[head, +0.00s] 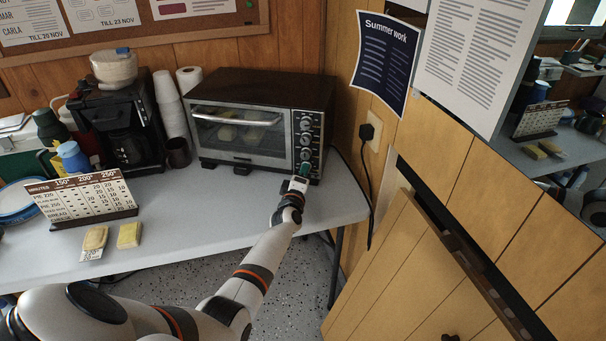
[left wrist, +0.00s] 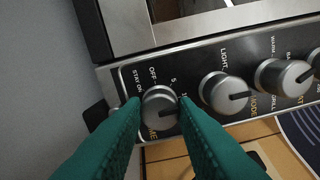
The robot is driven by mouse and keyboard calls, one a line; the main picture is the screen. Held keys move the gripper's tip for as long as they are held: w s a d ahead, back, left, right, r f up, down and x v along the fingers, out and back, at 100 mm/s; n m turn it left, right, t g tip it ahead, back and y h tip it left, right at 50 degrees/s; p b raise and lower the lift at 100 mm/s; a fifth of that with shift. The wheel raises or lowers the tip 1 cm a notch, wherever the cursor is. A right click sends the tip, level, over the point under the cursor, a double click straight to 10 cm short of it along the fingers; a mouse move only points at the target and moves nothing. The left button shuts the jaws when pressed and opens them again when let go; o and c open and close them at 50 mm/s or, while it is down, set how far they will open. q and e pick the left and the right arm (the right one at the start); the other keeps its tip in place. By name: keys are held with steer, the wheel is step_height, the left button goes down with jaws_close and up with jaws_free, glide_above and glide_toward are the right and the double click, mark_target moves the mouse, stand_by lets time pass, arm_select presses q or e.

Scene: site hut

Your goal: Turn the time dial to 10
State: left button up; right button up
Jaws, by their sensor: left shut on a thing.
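The toaster oven (head: 238,133) stands on the table with a column of knobs on its right-hand panel. The time dial (left wrist: 160,103) is the silver knob at the end of that panel, marked STAY ON, OFF and 5; further marks are covered by my finger. A dark pointer line shows on the dial's right side, but the number it points at is hidden. My left gripper (head: 301,175) is at the lowest knob. In the left wrist view its green fingers (left wrist: 160,116) are closed on both sides of the time dial. My right gripper is not in view.
Above the time dial sit the light knob (left wrist: 223,92) and the mode knob (left wrist: 282,77). A baking chart (head: 82,198) and two sponge-like blocks (head: 129,235) are on the table (head: 190,222). A coffee maker (head: 122,125) stands left of the oven; wood-panelled wall is at right.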

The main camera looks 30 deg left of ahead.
arm_select(q)
steer(key=shift+f, duration=0.1)
stand_by(0.4)
steer(key=o, duration=1)
steer(key=shift+s+d, duration=0.25)
steer(key=shift+s, duration=0.2)
steer(key=p+v, duration=0.1)
steer(key=v, duration=1)
steer(key=shift+p, duration=0.35)
